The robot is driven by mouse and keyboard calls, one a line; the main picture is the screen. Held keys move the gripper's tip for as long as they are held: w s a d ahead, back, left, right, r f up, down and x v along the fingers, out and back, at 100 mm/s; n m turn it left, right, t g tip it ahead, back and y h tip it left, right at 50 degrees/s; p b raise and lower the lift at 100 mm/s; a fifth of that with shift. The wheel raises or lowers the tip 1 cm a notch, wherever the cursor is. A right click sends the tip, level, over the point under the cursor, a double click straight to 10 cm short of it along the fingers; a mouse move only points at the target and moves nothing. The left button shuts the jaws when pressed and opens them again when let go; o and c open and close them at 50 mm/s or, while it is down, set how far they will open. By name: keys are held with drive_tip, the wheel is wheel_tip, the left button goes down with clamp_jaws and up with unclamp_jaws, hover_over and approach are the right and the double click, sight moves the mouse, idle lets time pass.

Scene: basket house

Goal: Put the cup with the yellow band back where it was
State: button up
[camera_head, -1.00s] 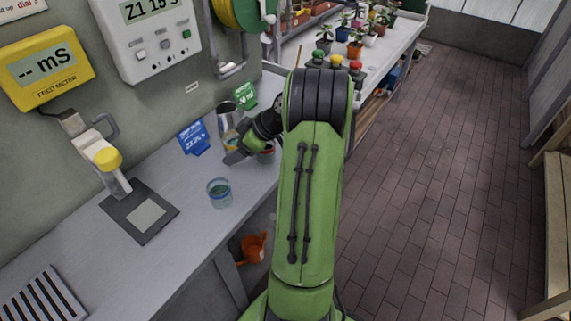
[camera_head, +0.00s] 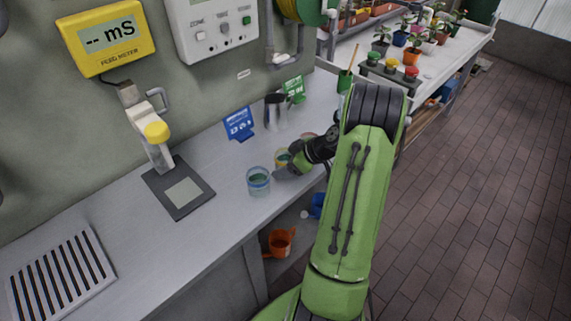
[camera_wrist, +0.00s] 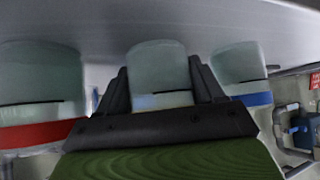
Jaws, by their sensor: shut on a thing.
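The cup with the yellow band (camera_head: 282,156) is a clear cup at my gripper, near the front edge of the bench. My gripper (camera_head: 284,167) is shut on it. In the wrist view, a clear cup (camera_wrist: 158,68) stands upright between my fingers (camera_wrist: 160,95); its band is mostly hidden by my gripper. A blue-banded cup (camera_head: 258,182) stands to the left in the head view and to the right in the wrist view (camera_wrist: 240,68). A red-banded cup (camera_wrist: 38,85) is on the other side, mostly hidden behind my wrist in the head view. I cannot tell whether the held cup touches the bench.
A steel jug (camera_head: 274,112) and blue (camera_head: 239,124) and green (camera_head: 293,90) signs stand behind the cups. A dark pad (camera_head: 178,187) lies left, under a yellow-capped probe (camera_head: 157,132). A slotted tray (camera_head: 62,277) is farther left. The bench between pad and cups is clear.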

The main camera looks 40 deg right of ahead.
drive_tip(key=o, duration=1.2)
drive_tip(key=shift+f, duration=0.1)
